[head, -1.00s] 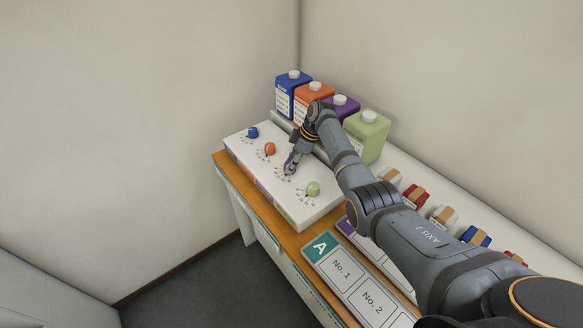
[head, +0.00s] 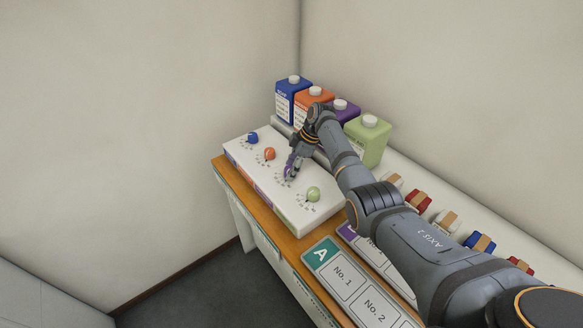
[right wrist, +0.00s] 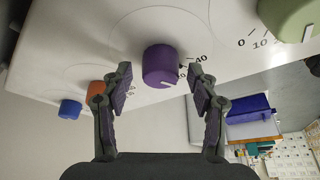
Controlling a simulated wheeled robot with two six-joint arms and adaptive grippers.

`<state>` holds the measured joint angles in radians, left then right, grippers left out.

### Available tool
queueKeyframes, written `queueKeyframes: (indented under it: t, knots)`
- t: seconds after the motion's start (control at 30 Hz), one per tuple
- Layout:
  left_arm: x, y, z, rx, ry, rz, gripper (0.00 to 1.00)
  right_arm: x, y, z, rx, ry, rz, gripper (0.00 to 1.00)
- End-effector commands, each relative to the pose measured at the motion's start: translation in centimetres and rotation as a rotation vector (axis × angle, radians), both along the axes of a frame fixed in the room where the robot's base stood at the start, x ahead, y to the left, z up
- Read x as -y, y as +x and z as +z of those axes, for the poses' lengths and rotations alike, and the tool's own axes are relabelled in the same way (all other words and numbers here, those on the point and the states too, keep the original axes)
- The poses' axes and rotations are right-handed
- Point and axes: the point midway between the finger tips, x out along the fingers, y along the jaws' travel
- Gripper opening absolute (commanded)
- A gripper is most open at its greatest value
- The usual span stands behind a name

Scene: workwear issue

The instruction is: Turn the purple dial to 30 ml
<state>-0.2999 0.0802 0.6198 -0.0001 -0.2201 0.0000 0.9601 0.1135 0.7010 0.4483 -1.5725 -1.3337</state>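The purple dial (right wrist: 160,66) sits on the white dial panel (right wrist: 110,25), between the two fingers of my right gripper (right wrist: 161,86) in the right wrist view. The fingers are open, with a gap between the dial and each finger. A white mark shows on the dial's lower right side, and a printed 40 shows beside it; the exact reading is unclear. In the head view the right gripper (head: 291,168) is over the panel and partly hides the purple dial. My left gripper is not in view.
Blue (head: 252,138), orange (head: 270,154) and green (head: 313,194) dials share the panel. Blue, orange, purple and green bottles (head: 367,141) stand behind it. Rolled items (head: 481,242) line the right. A labelled board A (head: 345,276) lies in front on the wooden bench.

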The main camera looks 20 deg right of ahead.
Motion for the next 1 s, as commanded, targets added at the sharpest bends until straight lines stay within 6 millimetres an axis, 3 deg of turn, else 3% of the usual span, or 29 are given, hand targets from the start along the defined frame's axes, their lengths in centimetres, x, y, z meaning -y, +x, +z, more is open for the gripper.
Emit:
queueKeyframes:
  t: [0.33,0.7,0.83,1.0]
  knots:
    - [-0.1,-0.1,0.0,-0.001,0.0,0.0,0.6,0.4,0.0,0.8,0.002,-0.001,-0.001,0.6]
    - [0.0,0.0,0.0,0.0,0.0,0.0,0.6,3.5,-1.0,8.6,0.002,-0.002,-0.001,0.6]
    - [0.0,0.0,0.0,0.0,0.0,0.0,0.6,4.1,-1.2,10.3,0.002,-0.001,-0.001,0.6]
    - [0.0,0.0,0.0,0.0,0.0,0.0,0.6,4.4,-1.4,11.1,-0.001,-0.001,-0.001,0.6]
